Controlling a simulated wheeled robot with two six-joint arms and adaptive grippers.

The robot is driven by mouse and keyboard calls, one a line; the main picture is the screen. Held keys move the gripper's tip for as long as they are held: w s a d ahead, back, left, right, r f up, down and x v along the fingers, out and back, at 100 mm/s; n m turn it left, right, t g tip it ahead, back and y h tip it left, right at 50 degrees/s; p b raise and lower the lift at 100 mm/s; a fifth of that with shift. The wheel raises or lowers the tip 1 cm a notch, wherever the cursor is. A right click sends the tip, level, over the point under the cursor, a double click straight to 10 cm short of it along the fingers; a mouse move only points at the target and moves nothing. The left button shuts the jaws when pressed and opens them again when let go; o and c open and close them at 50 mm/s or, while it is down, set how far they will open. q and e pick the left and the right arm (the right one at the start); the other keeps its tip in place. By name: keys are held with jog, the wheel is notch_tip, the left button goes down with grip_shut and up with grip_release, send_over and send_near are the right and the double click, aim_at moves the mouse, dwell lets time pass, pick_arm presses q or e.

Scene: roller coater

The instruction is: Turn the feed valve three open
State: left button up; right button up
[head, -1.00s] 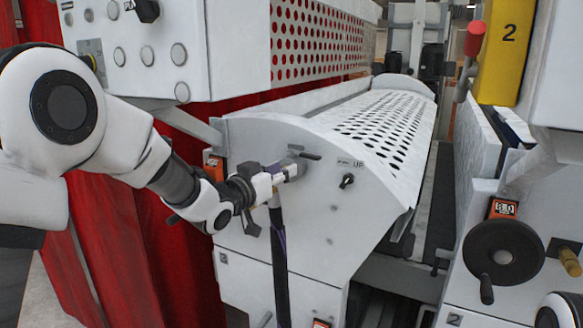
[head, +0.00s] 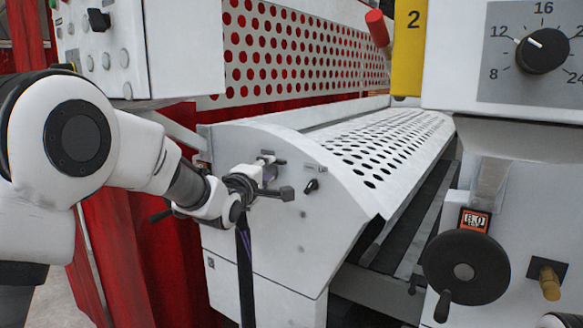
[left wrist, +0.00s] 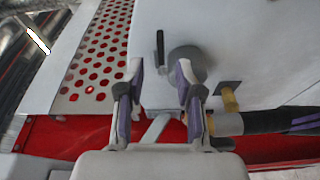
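The feed valve is a grey round body (left wrist: 187,62) with a thin black lever (left wrist: 160,50) beside it in the left wrist view. In the head view the black lever (head: 271,157) shows on the white end panel, partly behind my gripper. My left gripper (left wrist: 160,78) is open, its two purple-padded fingers apart. The lever stands just beyond the gap, and the right finger overlaps the valve body. I cannot tell whether they touch. In the head view my left gripper (head: 268,180) is close to the panel. My right gripper is not in view.
A small black knob (head: 311,186) sits right of the valve. The perforated guard (head: 385,145) extends behind it. A black handwheel (head: 465,271) is at right.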

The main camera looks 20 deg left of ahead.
aim_at(276, 162)
pick_arm(q)
jog(key=shift+w+d+r+n+y+p, duration=0.1)
jog(key=shift+w+d+n+y+p, duration=0.3)
jog(key=shift+w+d, duration=0.45)
jog(key=w+p, duration=0.1)
jog(key=w, duration=0.1)
jog(key=w+p, duration=0.1)
jog(key=w, duration=0.1)
jog(key=w+p, duration=0.1)
jog(key=w, duration=0.1)
jog(key=shift+w+a+f, duration=0.2)
jog(key=shift+w+a, duration=0.15)
jog(key=shift+s+a, duration=0.15)
jog(key=shift+a, duration=0.05)
jog(key=shift+c, duration=0.3)
jog(key=shift+s+a, duration=0.1)
jog(key=shift+a, duration=0.2)
grip_shut()
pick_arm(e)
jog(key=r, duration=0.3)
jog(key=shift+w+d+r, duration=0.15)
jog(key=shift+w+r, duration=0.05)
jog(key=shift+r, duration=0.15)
